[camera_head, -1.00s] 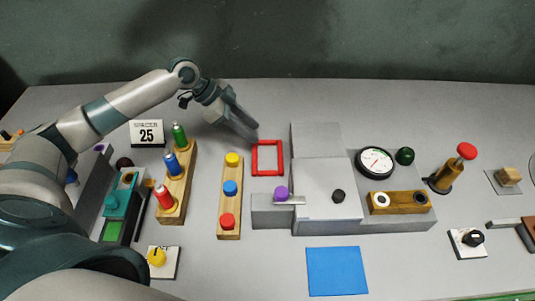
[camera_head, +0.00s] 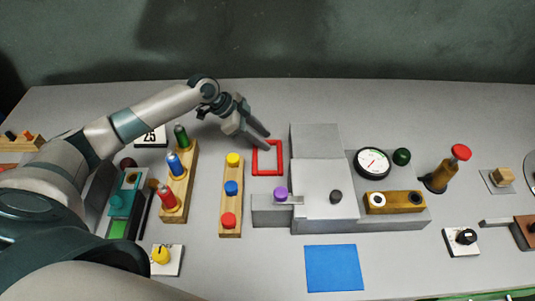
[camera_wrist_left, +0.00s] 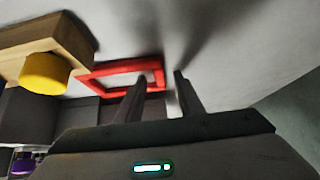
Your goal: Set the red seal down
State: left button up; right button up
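The red seal, a square open frame (camera_head: 281,158), lies on the grey table between the yellow-topped peg rack and the grey press. My left gripper (camera_head: 262,138) is at the seal's back left corner in the head view, its fingers apart. In the left wrist view one end of the red seal (camera_wrist_left: 125,66) shows beyond the fingertips (camera_wrist_left: 160,78), partly behind one finger. A gap shows between the fingers, and I see no clear grip on the seal. My right gripper is not in view.
The grey press block (camera_head: 325,186) stands just right of the seal. A wooden rack (camera_head: 230,211) with yellow, blue and red knobs is to its left, and a rack of bottles (camera_head: 174,190) is further left. A blue mat (camera_head: 334,269) lies in front. The table behind is clear.

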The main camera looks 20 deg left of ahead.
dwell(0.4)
pick_arm(q)
grip_shut()
